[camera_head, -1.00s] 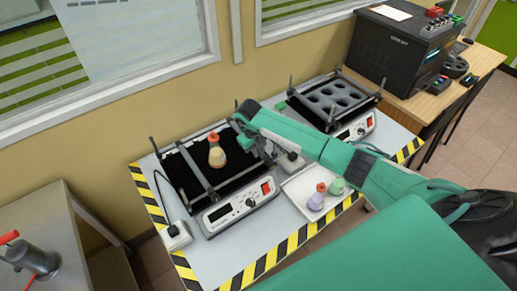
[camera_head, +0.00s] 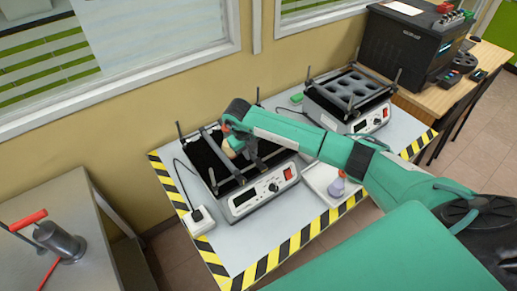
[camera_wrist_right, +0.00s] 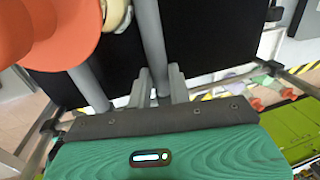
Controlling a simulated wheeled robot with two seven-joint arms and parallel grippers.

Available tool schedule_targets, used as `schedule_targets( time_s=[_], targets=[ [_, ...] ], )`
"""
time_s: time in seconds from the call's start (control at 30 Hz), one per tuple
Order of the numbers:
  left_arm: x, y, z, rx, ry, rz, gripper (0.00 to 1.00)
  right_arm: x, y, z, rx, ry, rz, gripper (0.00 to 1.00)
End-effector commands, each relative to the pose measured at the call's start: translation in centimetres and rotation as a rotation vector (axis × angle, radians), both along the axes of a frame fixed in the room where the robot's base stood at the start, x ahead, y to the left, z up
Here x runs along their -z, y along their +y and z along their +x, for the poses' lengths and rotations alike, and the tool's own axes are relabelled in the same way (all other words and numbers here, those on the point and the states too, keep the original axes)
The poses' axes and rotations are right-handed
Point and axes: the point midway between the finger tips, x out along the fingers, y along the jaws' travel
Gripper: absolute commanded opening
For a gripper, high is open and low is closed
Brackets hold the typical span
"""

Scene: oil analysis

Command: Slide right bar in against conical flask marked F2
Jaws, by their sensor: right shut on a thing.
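The conical flask (camera_head: 231,148) with an orange stopper stands on the black platform of the left shaker, partly hidden by my right arm; its mark is not readable. In the right wrist view the orange stopper (camera_wrist_right: 62,28) fills the upper left, with the pale flask body (camera_wrist_right: 116,14) behind it. The right bar (camera_wrist_right: 149,45) is a grey rod just right of the flask. My right gripper (camera_wrist_right: 160,88) is shut on this bar, and it also shows in the head view (camera_head: 252,158). I cannot tell whether bar and flask touch. My left gripper is out of view.
The left shaker (camera_head: 262,192) has corner posts and side rails. A white tray (camera_head: 318,182) with a purple flask (camera_head: 337,187) stands to its right, partly behind my arm. A second shaker (camera_head: 362,118) stands at the back right. Striped tape edges the table.

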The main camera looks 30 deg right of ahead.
Motion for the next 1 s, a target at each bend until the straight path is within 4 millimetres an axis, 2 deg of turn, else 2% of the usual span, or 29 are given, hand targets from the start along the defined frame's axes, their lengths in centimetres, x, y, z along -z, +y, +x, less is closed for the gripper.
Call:
schedule_targets(
  time_s=[0.03, 0.13, 0.33, 0.37, 0.47, 0.8, 0.93, 1.0],
  targets=[
    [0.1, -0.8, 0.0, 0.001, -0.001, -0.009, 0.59, 0.0, 0.4, 0.0, 0.000, -0.002, 0.001, 0.00],
    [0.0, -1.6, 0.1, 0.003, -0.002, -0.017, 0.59, 0.0, 0.6, -0.1, 0.000, -0.002, 0.002, 0.00],
    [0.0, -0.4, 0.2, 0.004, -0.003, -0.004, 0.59, 0.0, 0.6, -0.1, 0.000, -0.002, 0.002, 0.00],
    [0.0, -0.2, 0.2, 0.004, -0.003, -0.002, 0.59, 0.0, 0.6, -0.1, 0.000, -0.002, 0.002, 0.24],
    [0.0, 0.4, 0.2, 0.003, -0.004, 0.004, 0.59, 0.0, 0.6, -0.1, 0.000, -0.002, 0.002, 0.41],
    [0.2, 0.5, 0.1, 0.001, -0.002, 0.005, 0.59, -0.3, 0.6, 0.0, -0.001, -0.003, 0.001, 0.41],
    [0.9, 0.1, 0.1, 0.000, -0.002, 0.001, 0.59, -1.6, 0.9, 0.0, -0.002, -0.004, 0.003, 0.41],
    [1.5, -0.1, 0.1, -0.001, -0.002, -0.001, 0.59, -2.9, 1.2, 0.0, -0.002, -0.006, 0.002, 0.41]
  ],
)
